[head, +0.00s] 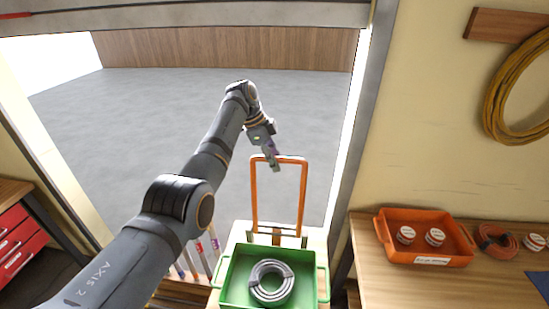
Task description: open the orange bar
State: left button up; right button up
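The orange bar (303,190) is an upright, hoop-shaped frame standing behind a green tray in the middle of the head view. My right gripper is not in view.
The green tray (225,280) holds a grey coiled hose (271,265). On the right, a wooden bench (395,285) carries an orange bin (458,258) with two white-lidded jars and a reddish coil (495,239). A door post (357,110) rises right of the bar. Open grey floor lies beyond.

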pick_arm(q)
jog(key=shift+o, duration=1)
jog(key=shift+w, duration=0.35)
jog(key=shift+r, duration=0.3)
jog(key=v, duration=1.1)
jog(key=shift+a+f, duration=0.1)
jog(key=shift+a+r, duration=0.1)
jog(key=shift+r, duration=0.25)
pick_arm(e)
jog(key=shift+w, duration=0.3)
pick_arm(q)
jog(key=shift+w, duration=0.1)
jog(key=shift+f, duration=0.1)
